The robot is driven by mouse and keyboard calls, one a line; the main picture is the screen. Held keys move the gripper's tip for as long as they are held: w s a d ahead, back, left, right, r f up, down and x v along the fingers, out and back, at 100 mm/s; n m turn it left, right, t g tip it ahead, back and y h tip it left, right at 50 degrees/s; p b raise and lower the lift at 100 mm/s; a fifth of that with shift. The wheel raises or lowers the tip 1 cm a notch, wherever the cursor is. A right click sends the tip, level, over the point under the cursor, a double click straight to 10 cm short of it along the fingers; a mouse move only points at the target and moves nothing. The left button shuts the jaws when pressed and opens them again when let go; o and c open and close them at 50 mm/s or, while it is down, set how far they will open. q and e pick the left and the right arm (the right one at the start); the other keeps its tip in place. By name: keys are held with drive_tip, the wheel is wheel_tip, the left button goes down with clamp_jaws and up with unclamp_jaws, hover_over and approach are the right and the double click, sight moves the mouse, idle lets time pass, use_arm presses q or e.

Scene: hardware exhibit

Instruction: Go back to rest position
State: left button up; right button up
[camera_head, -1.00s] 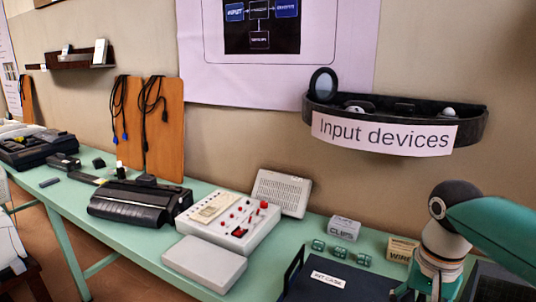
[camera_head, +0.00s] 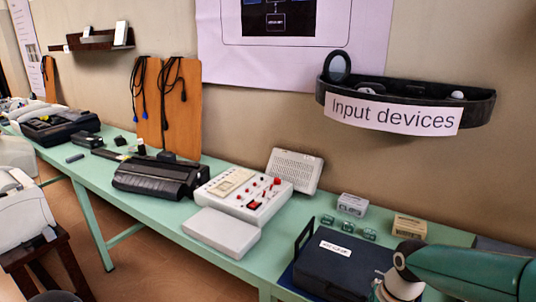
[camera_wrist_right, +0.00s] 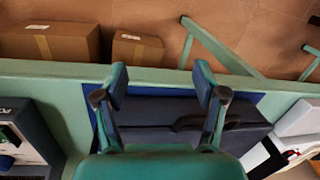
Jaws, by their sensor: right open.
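My right arm comes in from the right in the head view. Its wrist (camera_head: 402,275) is low at the bottom right, beside the dark blue kit case (camera_head: 325,268), and the fingers there are cut off by the frame edge. In the right wrist view my right gripper (camera_wrist_right: 160,82) is open, with two green-tipped fingers apart and nothing between them. Below the fingers lies the dark case (camera_wrist_right: 160,112) with its handle, near the green table edge (camera_wrist_right: 40,68). Contact cannot be made out. My left gripper is not in view.
The green table (camera_head: 100,185) carries a grey box (camera_head: 222,232), a control panel (camera_head: 243,190), a black printer (camera_head: 160,178), a clips box (camera_head: 351,204) and small green blocks (camera_head: 345,228). A black wall shelf (camera_head: 470,112) hangs above. Cardboard boxes (camera_wrist_right: 50,42) stand on the floor.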

drive_tip(key=s+a+f+n+y, duration=0.1)
drive_tip(key=s+a+f, duration=0.15)
drive_tip(key=f, duration=0.55)
drive_tip(key=s+a+f+y, duration=0.1)
drive_tip(key=s+a+f, duration=0.1)
drive_tip(key=a+f, duration=0.35)
drive_tip(key=s+a+f+p, duration=0.1)
drive_tip(key=s+f, duration=0.9)
drive_tip(key=s, duration=0.1)
drive_tip(key=shift+a+f+n+t+p, duration=0.3)
drive_tip(key=shift+a+f+n+p, duration=0.05)
drive_tip(key=shift+f+n+p, duration=0.05)
